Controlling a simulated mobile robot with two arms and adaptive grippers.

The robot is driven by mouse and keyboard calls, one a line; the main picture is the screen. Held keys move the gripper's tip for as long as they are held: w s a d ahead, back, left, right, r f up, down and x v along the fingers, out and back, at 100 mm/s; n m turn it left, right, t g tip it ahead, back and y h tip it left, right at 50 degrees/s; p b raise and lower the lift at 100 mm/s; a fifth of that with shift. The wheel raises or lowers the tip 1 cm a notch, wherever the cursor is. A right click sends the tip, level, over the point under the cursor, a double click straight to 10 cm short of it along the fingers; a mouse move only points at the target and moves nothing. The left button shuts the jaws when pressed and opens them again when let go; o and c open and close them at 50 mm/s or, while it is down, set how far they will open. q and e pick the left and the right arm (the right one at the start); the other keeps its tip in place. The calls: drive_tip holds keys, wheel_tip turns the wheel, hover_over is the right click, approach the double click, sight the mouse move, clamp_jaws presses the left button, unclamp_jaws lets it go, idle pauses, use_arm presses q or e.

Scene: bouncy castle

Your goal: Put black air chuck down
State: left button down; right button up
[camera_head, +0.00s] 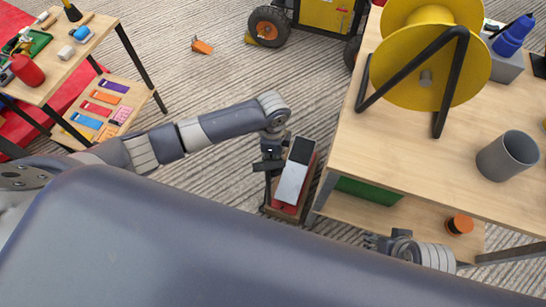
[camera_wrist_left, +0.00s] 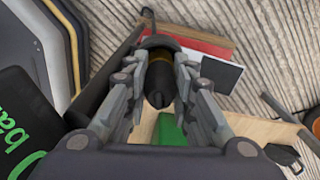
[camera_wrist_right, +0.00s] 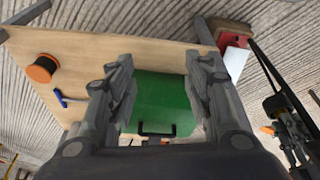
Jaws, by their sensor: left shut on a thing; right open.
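My left gripper (camera_head: 268,166) is shut on the black air chuck. In the left wrist view the black air chuck (camera_wrist_left: 158,82), dark with a brass-coloured band, sits between the fingers (camera_wrist_left: 160,68). In the head view I cannot make out the chuck at the dark gripper. The left gripper is just left of a red, white and black box-shaped thing (camera_head: 294,178), beside the workbench. My right gripper (camera_head: 374,241) is open and empty by the bench's lower shelf; in the right wrist view its fingers (camera_wrist_right: 160,72) are apart in front of a green case (camera_wrist_right: 162,103).
The workbench (camera_head: 400,150) carries a yellow reel (camera_head: 412,60) and a grey cup (camera_head: 508,156). Its lower shelf (camera_head: 350,212) holds the green case and an orange spool (camera_head: 459,224). A cluttered table (camera_head: 75,55) stands at left. Carpet between them is mostly clear.

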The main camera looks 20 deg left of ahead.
use_arm(q)
drive_tip(key=shift+f, duration=0.4)
use_arm(e)
drive_tip(key=shift+s+r, duration=0.15)
drive_tip(key=shift+r, duration=0.35)
use_arm(q)
drive_tip(key=shift+f, duration=0.15)
drive_tip(key=c, duration=1.6)
unclamp_jaws()
drive_tip(key=shift+c, duration=0.2)
drive_tip(key=shift+r, duration=0.3)
wheel_tip(320, 180, up, 10)
drive_tip(key=p, duration=0.3)
drive_tip(key=shift+r, duration=0.85)
use_arm(e)
wheel_tip(320, 180, down, 13)
drive_tip(key=shift+g, duration=0.4)
drive_tip(key=shift+a+r, duration=0.1)
